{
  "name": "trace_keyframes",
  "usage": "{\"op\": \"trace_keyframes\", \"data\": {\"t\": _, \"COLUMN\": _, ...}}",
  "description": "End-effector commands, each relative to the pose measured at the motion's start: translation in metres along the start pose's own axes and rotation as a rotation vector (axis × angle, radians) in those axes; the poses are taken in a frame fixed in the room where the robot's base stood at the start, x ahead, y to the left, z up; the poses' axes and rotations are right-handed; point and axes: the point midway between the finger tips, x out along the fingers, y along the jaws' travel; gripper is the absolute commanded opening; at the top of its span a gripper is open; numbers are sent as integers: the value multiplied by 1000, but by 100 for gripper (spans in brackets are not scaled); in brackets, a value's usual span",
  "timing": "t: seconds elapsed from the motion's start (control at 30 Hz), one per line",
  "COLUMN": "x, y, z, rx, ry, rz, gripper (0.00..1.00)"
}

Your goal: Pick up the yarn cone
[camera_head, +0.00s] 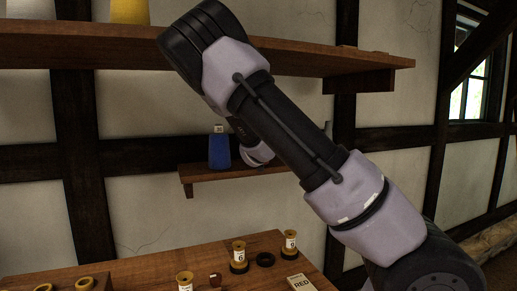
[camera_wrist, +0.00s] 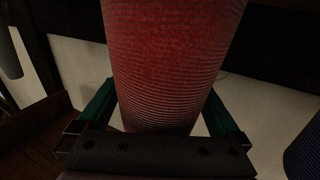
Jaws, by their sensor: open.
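A red, finely ribbed yarn cone (camera_wrist: 175,60) fills the middle of the wrist view. My gripper (camera_wrist: 158,112) is open, with one green-edged finger on each side of the cone's lower part. I cannot tell whether either finger touches it. In the head view my arm hides the red cone and the gripper's fingers. A blue yarn cone (camera_head: 219,152) with a small tag on top stands on the small wall shelf (camera_head: 205,174), left of my wrist. A blue cone (camera_wrist: 304,150) also shows at the right edge of the wrist view.
An upper shelf (camera_head: 300,58) crosses above, close to my arm, bearing a yellow cone (camera_head: 130,11) and a white one (camera_head: 30,9).

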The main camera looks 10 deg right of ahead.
Motion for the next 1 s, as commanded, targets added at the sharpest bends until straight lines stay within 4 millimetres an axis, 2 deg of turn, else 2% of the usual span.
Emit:
{"op": "trace_keyframes", "data": {"t": 0.07, "x": 0, "y": 0, "z": 0, "rx": 0, "ry": 0, "rz": 0, "gripper": 100}}
{"op": "trace_keyframes", "data": {"t": 0.27, "x": 0, "y": 0, "z": 0, "rx": 0, "ry": 0, "rz": 0, "gripper": 27}}
{"op": "trace_keyframes", "data": {"t": 0.3, "x": 0, "y": 0, "z": 0, "rx": 0, "ry": 1, "rz": 0, "gripper": 22}}
{"op": "trace_keyframes", "data": {"t": 0.57, "x": 0, "y": 0, "z": -5, "rx": 1, "ry": 2, "rz": -1, "gripper": 22}}
{"op": "trace_keyframes", "data": {"t": 0.67, "x": 0, "y": -1, "z": -18, "rx": 6, "ry": 3, "rz": -1, "gripper": 22}}
{"op": "trace_keyframes", "data": {"t": 1.0, "x": 0, "y": 0, "z": -84, "rx": 4, "ry": 3, "rz": -1, "gripper": 22}}
